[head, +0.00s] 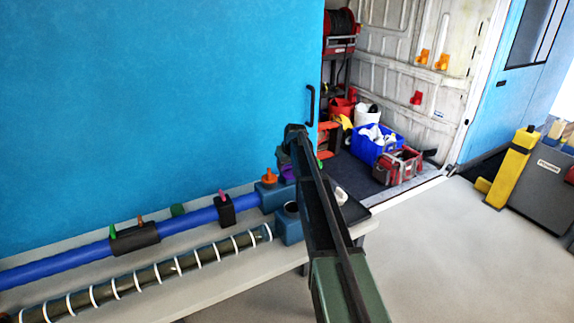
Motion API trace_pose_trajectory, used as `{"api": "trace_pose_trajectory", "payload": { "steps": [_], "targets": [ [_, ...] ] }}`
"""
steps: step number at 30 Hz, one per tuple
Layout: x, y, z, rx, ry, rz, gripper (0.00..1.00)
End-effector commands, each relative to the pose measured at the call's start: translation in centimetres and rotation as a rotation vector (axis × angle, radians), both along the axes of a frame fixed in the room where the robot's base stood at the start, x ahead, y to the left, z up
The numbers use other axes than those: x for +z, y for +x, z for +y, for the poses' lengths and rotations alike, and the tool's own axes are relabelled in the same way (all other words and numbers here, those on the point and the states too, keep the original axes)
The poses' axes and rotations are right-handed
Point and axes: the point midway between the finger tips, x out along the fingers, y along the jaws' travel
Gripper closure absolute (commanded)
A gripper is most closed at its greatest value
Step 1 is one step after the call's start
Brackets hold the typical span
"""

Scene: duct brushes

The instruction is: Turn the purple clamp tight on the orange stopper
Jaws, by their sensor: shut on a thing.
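A purple piece (288,173), which looks like the purple clamp, shows beside my arm at the right end of the bench. My gripper (284,158) is at this purple piece and shut on it, but my dark arm link hides most of the fingers and the contact. An orange stopper (269,177) stands upright on a blue block (272,198), just left of the purple piece. How the clamp sits relative to the stopper is too small and covered to tell.
A blue duct (75,262) and a dark duct with white rings (150,276) lie along the bench (245,282). Dark blocks with small coloured knobs hold the blue duct. A second blue block (288,229) has a round opening. A blue wall stands behind; open floor lies right.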

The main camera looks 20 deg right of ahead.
Motion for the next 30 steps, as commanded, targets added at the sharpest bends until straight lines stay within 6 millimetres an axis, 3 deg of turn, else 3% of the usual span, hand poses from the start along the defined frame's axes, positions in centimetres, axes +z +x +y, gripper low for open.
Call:
{"api": "trace_pose_trajectory", "payload": {
  "steps": [30],
  "targets": [
    [-0.01, 0.20, 0.33, -0.882, -0.002, 0.001, 0.75]
  ]
}}
